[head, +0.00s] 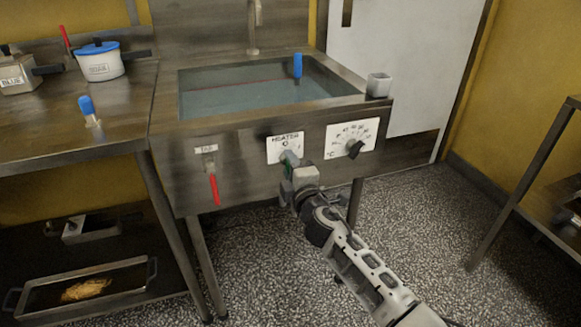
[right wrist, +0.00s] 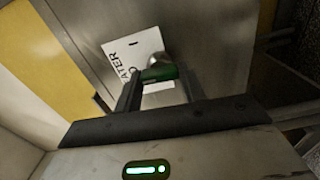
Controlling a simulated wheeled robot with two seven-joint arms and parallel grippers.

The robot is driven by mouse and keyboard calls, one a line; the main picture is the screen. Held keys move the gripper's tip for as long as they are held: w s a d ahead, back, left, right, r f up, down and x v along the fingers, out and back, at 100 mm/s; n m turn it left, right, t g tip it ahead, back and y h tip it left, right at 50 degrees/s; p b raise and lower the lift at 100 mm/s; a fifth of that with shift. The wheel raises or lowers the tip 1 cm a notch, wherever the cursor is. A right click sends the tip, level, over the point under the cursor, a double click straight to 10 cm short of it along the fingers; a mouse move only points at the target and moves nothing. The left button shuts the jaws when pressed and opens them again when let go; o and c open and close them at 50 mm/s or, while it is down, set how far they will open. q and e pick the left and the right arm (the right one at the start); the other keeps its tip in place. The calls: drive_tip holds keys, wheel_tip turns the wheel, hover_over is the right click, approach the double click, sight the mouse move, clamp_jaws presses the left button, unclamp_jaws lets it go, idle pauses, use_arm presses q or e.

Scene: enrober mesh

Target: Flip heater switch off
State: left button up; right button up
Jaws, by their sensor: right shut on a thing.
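The heater plate (head: 276,152) is a white panel lettered HEATER on the steel front of the sink unit. Its switch (head: 288,156) has a grey metal part at the plate and a green part. My right gripper (head: 289,178) is at the switch, just below and in front of the plate, and covers part of it. In the right wrist view, the green part of the switch (right wrist: 160,74) lies between the two fingers, which are shut on it. The plate (right wrist: 127,52) shows behind it. My left gripper is in neither view.
A dial plate (head: 335,148) with a black knob is close to the right of the switch. A red tap lever (head: 214,188) hangs to the left. A grey cup (head: 379,84) stands on the water-filled sink's right corner. Floor below is open.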

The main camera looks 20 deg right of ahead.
drive_tip(key=shift+n, duration=0.4)
drive_tip(key=o, duration=1)
drive_tip(key=s, duration=1.6)
drive_tip(key=shift+d+p, duration=0.3)
drive_tip(key=shift+p, duration=0.1)
